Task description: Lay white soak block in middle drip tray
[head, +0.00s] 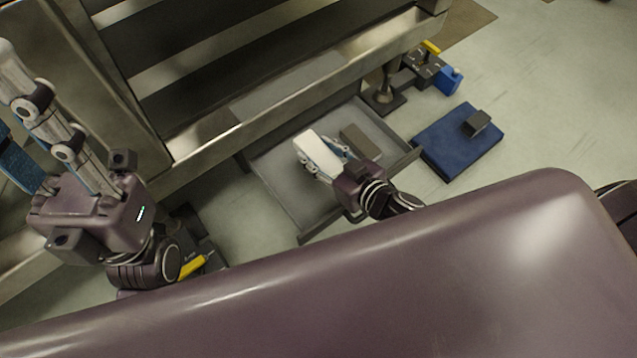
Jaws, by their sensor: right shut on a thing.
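The white soak block (312,149) is held in my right gripper (322,158), whose blue-padded fingers are shut on it. It is over the inside of a grey drip tray (272,178); I cannot tell whether it touches the tray floor. The gripper hides its right side. My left gripper (22,118) is at the far left, away from the tray. Its fingers look spread and no object shows between them; the tips are partly cut off by the picture edge.
A grey-brown block (361,140) lies in the tray, right of my gripper. A metal frame (300,107) with slats runs above the tray's far side. A blue mat (457,142) with a dark block (477,122) lies right. Yellow-and-black items (192,265) lie at lower left.

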